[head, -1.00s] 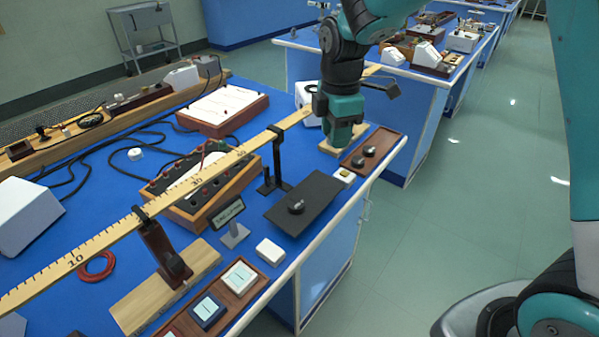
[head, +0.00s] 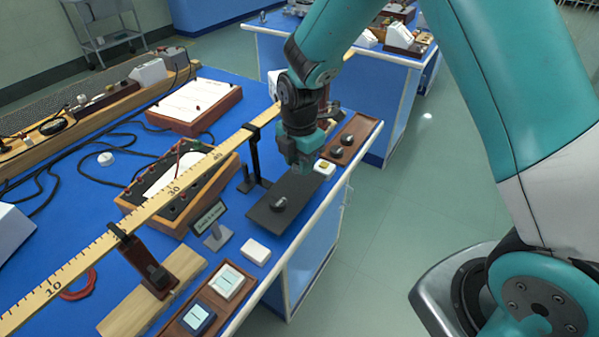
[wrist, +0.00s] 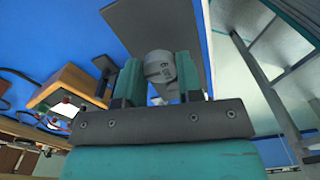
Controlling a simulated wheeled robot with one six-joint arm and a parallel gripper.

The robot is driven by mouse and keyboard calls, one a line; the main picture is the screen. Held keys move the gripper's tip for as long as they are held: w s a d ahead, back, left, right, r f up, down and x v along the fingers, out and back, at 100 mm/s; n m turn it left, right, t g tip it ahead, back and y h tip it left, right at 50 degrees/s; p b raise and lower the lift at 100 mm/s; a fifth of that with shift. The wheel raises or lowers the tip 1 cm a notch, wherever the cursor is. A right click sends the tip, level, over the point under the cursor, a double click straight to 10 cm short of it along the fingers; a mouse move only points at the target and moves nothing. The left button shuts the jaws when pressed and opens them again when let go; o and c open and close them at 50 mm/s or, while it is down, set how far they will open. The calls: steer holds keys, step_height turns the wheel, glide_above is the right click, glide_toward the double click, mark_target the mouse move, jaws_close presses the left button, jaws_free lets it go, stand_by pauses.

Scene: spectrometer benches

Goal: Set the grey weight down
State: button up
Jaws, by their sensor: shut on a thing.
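The grey weight (wrist: 160,68) is between my fingers in the wrist view, a short cylinder with dark marks on its face. My gripper (wrist: 159,80) is shut on it. In the head view my gripper (head: 305,166) points down over the far end of a dark flat mat (head: 298,189), and hides the weight. A small dark knobbed weight (head: 279,204) stands on the near part of the mat. I cannot tell whether the held weight touches the mat.
A brown tray (head: 362,128) with dark weights lies beyond the mat, and a small white block (head: 324,169) is beside it. A metre rule (head: 150,205) on stands runs along the left. A small sign (head: 208,217) and a white box (head: 255,251) are near. The bench edge is close on the right.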

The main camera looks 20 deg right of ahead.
mark_target(300, 182)
steer(key=shift+f, duration=2.05)
steer(key=shift+f, duration=0.1)
steer(key=o, duration=0.9)
steer(key=shift+o, duration=0.2)
step_height(300, 182, up, 12)
steer(key=shift+f+b, duration=0.15)
steer(key=shift+b, duration=0.35)
steer(key=s+a+r+m+y, duration=0.1)
steer(key=s+r+m, duration=0.3)
steer(key=s, duration=0.4)
steer(key=s+a+r+m+y, duration=0.1)
steer(key=s+a+r+m, duration=0.1)
steer(key=s+r+m, duration=0.2)
steer(key=s+a+r+m+y, duration=0.1)
steer(key=s+r+m, duration=0.3)
steer(key=s+m, duration=0.4)
steer(key=s+y, duration=0.1)
steer(key=s, duration=0.3)
steer(key=shift+s+a, duration=0.25)
steer(key=shift+s, duration=0.1)
